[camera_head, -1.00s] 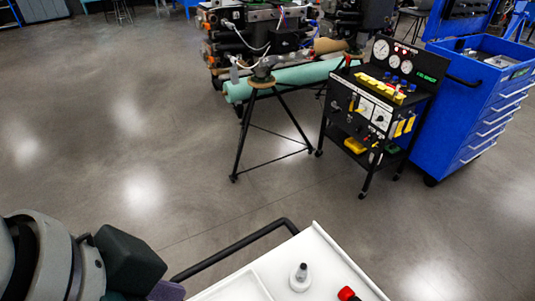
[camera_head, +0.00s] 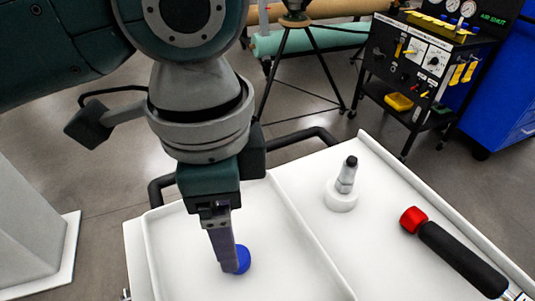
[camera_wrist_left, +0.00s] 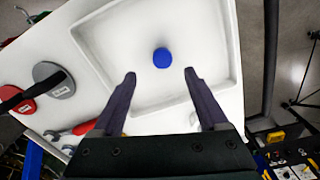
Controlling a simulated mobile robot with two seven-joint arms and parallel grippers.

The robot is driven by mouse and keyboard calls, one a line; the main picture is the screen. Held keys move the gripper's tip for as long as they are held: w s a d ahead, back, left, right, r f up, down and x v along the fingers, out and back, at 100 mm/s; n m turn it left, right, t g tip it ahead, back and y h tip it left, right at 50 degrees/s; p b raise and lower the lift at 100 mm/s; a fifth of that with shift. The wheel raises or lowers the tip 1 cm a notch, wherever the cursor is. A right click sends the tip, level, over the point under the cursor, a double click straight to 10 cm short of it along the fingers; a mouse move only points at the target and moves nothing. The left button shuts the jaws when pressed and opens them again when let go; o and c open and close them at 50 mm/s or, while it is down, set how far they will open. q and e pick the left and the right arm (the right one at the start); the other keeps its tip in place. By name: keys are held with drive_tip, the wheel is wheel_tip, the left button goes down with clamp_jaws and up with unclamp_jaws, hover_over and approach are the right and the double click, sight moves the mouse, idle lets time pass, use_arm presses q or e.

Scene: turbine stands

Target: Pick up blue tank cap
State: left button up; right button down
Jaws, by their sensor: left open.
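The blue tank cap (camera_head: 243,260) lies in the white tray (camera_head: 168,252) on the cart top. In the head view it is partly hidden behind the fingers of my left gripper (camera_head: 226,268). In the left wrist view the whole round cap (camera_wrist_left: 161,58) shows, lying in the recessed tray (camera_wrist_left: 110,40). My left gripper (camera_wrist_left: 159,74) is open and empty. Its two fingers point toward the cap, which sits roughly centred between them and a little beyond the tips. My right gripper is in neither view.
A black cart rail (camera_head: 300,137) runs behind. A gauge stand (camera_head: 420,70) and blue cabinet (camera_head: 500,105) stand beyond.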

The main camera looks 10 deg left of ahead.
sight(244, 255)
use_arm(q)
wheel_tip(244, 255, down, 3)
drive_tip(key=shift+f, duration=0.2)
drive_tip(key=f, duration=0.1)
drive_tip(key=f+b, duration=0.1)
drive_tip(key=f, duration=0.3)
drive_tip(key=shift+w+d+f+b, duration=0.15)
drive_tip(key=shift+w+b, duration=0.1)
drive_tip(key=shift+b, duration=0.15)
clamp_jaws()
idle(0.9)
